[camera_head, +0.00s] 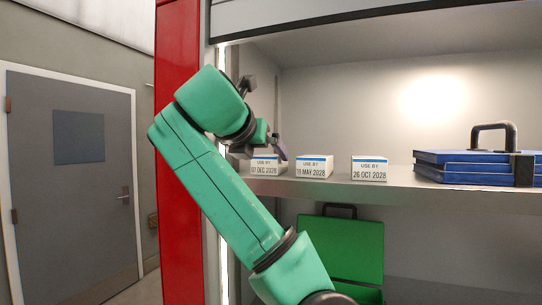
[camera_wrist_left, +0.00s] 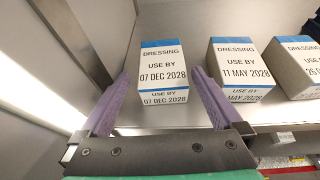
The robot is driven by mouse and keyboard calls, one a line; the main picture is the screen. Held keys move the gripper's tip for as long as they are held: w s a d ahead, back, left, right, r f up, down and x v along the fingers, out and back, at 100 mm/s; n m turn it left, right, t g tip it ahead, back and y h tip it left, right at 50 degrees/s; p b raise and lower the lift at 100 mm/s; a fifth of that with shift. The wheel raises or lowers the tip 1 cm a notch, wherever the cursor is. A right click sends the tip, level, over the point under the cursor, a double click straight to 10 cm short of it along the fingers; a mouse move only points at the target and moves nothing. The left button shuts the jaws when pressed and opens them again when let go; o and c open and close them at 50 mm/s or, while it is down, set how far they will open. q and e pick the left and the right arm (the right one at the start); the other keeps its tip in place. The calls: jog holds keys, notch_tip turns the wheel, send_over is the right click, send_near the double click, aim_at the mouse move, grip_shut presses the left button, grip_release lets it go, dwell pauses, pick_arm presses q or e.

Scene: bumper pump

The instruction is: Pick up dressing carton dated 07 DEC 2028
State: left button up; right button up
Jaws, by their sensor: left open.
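The dressing carton dated 07 DEC 2028 (camera_head: 264,168) is a white box with a blue band, leftmost of three on the metal shelf. It also shows in the left wrist view (camera_wrist_left: 164,70), upright, with the tips of my left gripper (camera_wrist_left: 158,88) to either side of its lower part. My left gripper is open, with nothing held. In the head view the left gripper (camera_head: 276,148) is just above and at this carton, partly covering its top. Whether the fingers touch the carton I cannot tell. My right gripper is not in view.
A carton dated 11 MAY 2028 (camera_head: 314,168) stands close to the right, then one dated 26 OCT 2028 (camera_head: 369,170). Blue cases (camera_head: 470,168) lie farther right. The cabinet's side wall is close on the left. A green case (camera_head: 341,245) stands below the shelf (camera_head: 400,190).

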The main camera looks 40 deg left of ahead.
pick_arm(q)
jog(key=p+x, duration=0.1)
jog(key=x, duration=0.1)
jog(key=p+x, duration=0.2)
jog(key=shift+w+d+r, duration=0.15)
jog(key=shift+w+r, duration=0.05)
jog(key=shift+w, duration=0.05)
jog(key=shift+f, duration=0.2)
jog(key=shift+c, duration=1.2)
jog(key=c, duration=1.1)
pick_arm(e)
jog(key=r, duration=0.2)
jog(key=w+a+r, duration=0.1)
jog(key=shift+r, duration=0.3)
pick_arm(q)
jog(key=shift+o, duration=0.2)
